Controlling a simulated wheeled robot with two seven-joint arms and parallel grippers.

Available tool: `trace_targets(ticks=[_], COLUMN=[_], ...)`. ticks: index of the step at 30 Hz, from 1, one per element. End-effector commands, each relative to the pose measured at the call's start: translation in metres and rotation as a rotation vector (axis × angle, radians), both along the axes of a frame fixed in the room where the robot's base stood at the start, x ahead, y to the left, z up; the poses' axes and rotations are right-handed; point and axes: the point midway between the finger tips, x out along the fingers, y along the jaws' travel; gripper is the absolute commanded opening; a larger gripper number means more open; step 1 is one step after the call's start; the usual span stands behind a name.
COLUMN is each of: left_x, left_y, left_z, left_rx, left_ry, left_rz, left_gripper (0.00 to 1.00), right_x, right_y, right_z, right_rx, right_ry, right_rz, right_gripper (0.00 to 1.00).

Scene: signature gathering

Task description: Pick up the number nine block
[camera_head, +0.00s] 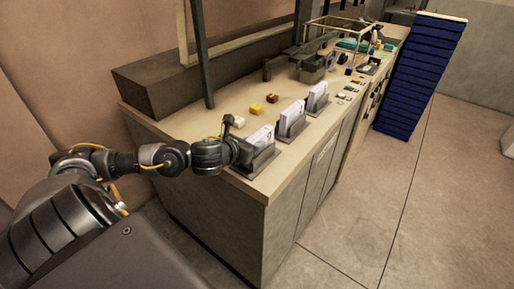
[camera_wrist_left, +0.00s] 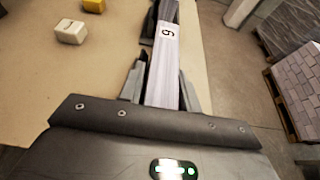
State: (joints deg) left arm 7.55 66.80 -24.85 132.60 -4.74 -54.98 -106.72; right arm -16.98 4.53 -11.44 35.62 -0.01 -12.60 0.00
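In the left wrist view, a pale upright block (camera_wrist_left: 167,55) carries a black digit on its white face, which reads as a 9 or an upside-down 6. Grey walls of a holder flank its far part. My left gripper (camera_wrist_left: 162,88) has its two dark fingers spread, one on each side of the block's near part; I cannot tell whether they touch it. In the head view, my left gripper (camera_head: 236,150) is at the nearest grey holder (camera_head: 262,160) with white blocks (camera_head: 262,136), at the counter's near end. Its fingers are mostly hidden there. My right gripper is not in view.
Two more grey holders (camera_head: 292,127) (camera_head: 317,103) with white blocks stand farther along the counter. A dark post (camera_head: 202,55) rises nearby. Blue stacked crates (camera_head: 420,75) stand right.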

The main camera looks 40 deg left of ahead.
Motion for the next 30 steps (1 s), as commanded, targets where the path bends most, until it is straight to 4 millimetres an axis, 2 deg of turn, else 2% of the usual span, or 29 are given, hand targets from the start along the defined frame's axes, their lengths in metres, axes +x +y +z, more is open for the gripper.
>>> trace_targets(ticks=[1, 7, 19, 30], left_x=[0.000, 0.000, 0.000, 0.002], left_y=[0.000, 0.000, 0.000, -0.002], left_z=[0.000, 0.000, 0.005, 0.037], left_rx=[0.000, -0.001, 0.000, -0.001], left_ry=[0.000, 0.001, 0.001, -0.003], left_rz=[0.000, 0.001, 0.000, -0.004], left_gripper=[0.27, 0.00, 0.00, 0.00], right_x=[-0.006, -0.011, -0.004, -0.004], right_y=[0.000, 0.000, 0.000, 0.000], right_z=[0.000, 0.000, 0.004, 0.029], right_rx=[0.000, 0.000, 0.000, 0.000], right_ry=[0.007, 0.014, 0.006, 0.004], right_rz=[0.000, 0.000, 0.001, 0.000], right_gripper=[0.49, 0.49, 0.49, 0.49])
